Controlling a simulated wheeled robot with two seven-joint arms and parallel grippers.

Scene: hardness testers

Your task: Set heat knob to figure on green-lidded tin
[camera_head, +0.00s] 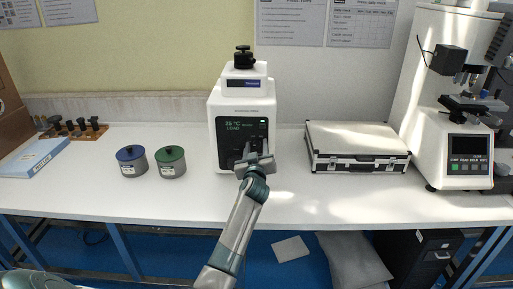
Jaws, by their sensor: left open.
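The green-lidded tin (171,164) stands on the white bench, left of a white machine (228,105). Its front carries a small white label whose figure is too small to read. My left gripper (253,152) is open at the lower right of this panel. The heat knob cannot be made out; the gripper covers that part of the panel. I cannot tell whether the fingers touch anything. My right gripper is not in view.
A blue-lidded tin (131,163) stands just left of the green-lidded one. A silver-edged case (357,147) lies right of the machine, and a microscope-like tester (462,140) stands further right. A rack (82,131) and blue box (34,158) are at far left. The bench front is clear.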

